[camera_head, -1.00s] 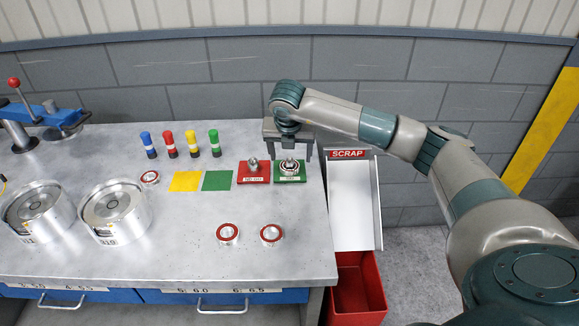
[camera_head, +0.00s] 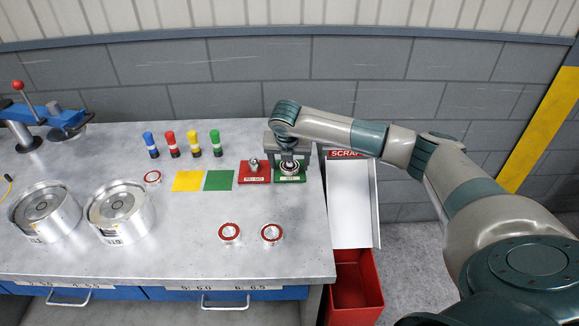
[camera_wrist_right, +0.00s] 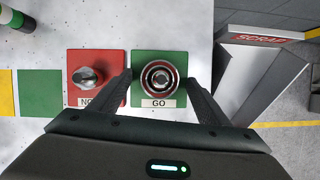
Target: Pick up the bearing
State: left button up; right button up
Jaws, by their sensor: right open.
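A bearing (camera_wrist_right: 159,79) with a dark red ring sits around the post on the green GO plate (camera_wrist_right: 140,60); it also shows small in the head view (camera_head: 289,168). My right gripper (camera_wrist_right: 158,80) is open, with one finger on each side of the bearing. Whether the fingers touch it cannot be told. In the head view the right gripper (camera_head: 290,160) is over the green plate from behind. Two more red-ringed bearings lie on the table front, one on the left (camera_head: 229,232) and one on the right (camera_head: 272,233). Another bearing (camera_head: 152,177) lies further left.
The red NO GO plate (camera_wrist_right: 90,58) with its metal post is left of the green plate. The SCRAP chute (camera_head: 349,205) and red bin (camera_head: 356,285) stand at the table's right edge. Two metal cylinders (camera_head: 118,210) (camera_head: 45,213) and several coloured markers (camera_head: 194,145) are further left.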

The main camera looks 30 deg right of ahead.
jog(key=c, duration=1.4)
jog(key=shift+r, duration=0.15)
jog(key=shift+w+r+b, duration=0.1)
jog(key=shift+r+b, duration=0.3)
jog(key=shift+r, duration=0.1)
notch_tip(320, 180, up, 8)
jog(key=b, duration=0.3)
jog(key=shift+r, duration=0.4)
